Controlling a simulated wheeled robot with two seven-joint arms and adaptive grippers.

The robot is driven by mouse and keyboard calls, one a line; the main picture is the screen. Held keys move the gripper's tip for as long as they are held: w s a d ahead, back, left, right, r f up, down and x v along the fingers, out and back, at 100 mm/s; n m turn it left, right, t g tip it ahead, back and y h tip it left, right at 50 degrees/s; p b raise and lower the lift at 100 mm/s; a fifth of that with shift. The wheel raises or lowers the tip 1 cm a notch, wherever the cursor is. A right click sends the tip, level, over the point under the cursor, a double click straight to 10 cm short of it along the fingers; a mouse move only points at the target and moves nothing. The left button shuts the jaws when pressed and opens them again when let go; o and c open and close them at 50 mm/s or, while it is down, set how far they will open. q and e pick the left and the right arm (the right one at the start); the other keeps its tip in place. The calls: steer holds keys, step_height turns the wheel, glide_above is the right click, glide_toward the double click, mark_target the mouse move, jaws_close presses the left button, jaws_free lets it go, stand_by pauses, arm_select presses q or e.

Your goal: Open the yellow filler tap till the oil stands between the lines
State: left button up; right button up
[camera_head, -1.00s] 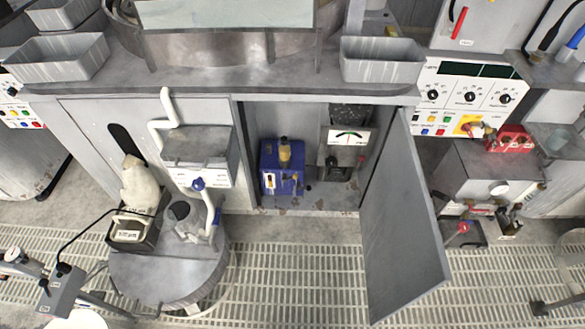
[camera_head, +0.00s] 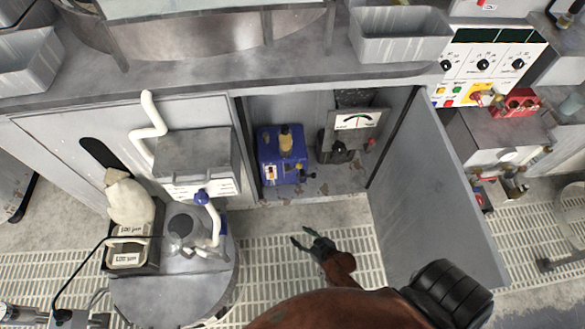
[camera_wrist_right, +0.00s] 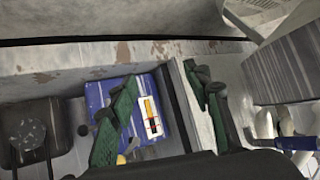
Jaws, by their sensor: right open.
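The blue oil unit (camera_head: 281,160) stands inside the open cabinet. A yellow part (camera_head: 286,138), seemingly the filler tap, is on its upper front. A small pale sight gauge (camera_head: 269,173) is low on its front left. In the right wrist view the blue unit (camera_wrist_right: 96,96) shows the gauge (camera_wrist_right: 150,117) with yellow and red marks; its lines and oil level are too small to read. A yellow round end (camera_wrist_right: 121,159) shows near the bottom. My right gripper (camera_head: 305,237) is open and empty, in front of and below the cabinet opening. My left gripper is out of view.
The open cabinet door (camera_head: 435,190) stands right of my right arm. A dial meter (camera_head: 355,121) and dark pump are right of the blue unit. A grey box (camera_head: 192,155) with white pipes and a round stand (camera_head: 175,290) are left. Grating floor lies below.

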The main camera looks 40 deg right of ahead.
steer(key=w+d+r+m+t+h, duration=0.1)
steer(key=w+d+r+t+h, duration=0.15)
steer(key=w, duration=0.35)
steer(key=w+d+r+m+t+h, duration=0.1)
steer(key=w+d+r+t, duration=0.1)
steer(key=w+r, duration=0.25)
steer(key=m+h+b, duration=0.2)
steer(key=m+h, duration=0.3)
steer(key=h, duration=0.2)
glide_toward(294, 168)
steer(key=d, duration=0.2)
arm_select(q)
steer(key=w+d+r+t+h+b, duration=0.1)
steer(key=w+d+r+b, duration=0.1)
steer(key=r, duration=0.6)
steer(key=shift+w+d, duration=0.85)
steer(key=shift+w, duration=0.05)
arm_select(e)
steer(key=x, duration=0.7)
steer(key=shift+w+d+r, duration=0.25)
steer(key=shift+w+r, duration=0.05)
steer(key=shift+r, duration=0.15)
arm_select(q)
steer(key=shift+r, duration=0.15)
arm_select(e)
jaws_close()
steer(key=shift+s+a+f, duration=0.1)
